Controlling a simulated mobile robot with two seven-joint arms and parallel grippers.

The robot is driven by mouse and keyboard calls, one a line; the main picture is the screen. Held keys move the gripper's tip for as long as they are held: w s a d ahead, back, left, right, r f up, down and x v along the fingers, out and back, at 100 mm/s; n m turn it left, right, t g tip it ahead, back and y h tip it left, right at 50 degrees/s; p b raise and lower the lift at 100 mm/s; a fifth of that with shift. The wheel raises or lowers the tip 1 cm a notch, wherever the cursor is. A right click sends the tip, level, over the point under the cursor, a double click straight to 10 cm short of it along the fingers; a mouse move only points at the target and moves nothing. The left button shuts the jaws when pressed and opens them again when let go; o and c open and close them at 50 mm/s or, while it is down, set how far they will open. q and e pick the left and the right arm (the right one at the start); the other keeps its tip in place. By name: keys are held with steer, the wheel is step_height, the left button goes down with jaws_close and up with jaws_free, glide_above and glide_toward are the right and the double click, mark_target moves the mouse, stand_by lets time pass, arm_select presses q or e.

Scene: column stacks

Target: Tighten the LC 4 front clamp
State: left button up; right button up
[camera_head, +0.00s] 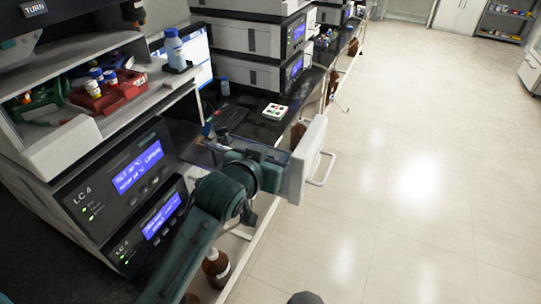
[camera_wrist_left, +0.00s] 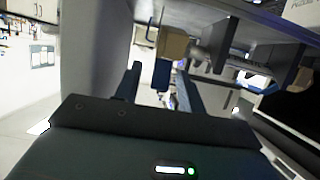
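The LC 4 stack stands at the left in the head view: an upper unit (camera_head: 95,180) and a lower unit (camera_head: 125,250), both with lit blue displays. My left gripper (camera_head: 232,152) is beside the stack's right end, its fingertips partly hidden by my own wrist. In the left wrist view my left gripper (camera_wrist_left: 161,88) has its two dark fingers apart, with a gap between them. A beige block with a blue lower part (camera_wrist_left: 172,48), perhaps the front clamp, shows just beyond the gap, next to a metal cylinder (camera_wrist_left: 207,55). I cannot tell whether the fingers touch it. My right gripper is out of view.
A white panel with a handle (camera_head: 309,160) stands out into the aisle next to my left wrist. A red rack with vials (camera_head: 108,92) and a blue-capped bottle (camera_head: 175,50) sit on the stack's top. A brown bottle (camera_head: 215,268) is below. The floor (camera_head: 410,190) at right is clear.

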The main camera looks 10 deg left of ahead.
arm_select(q)
steer(key=shift+s, duration=0.1)
steer(key=v, duration=1.2)
steer(key=shift+s, duration=0.3)
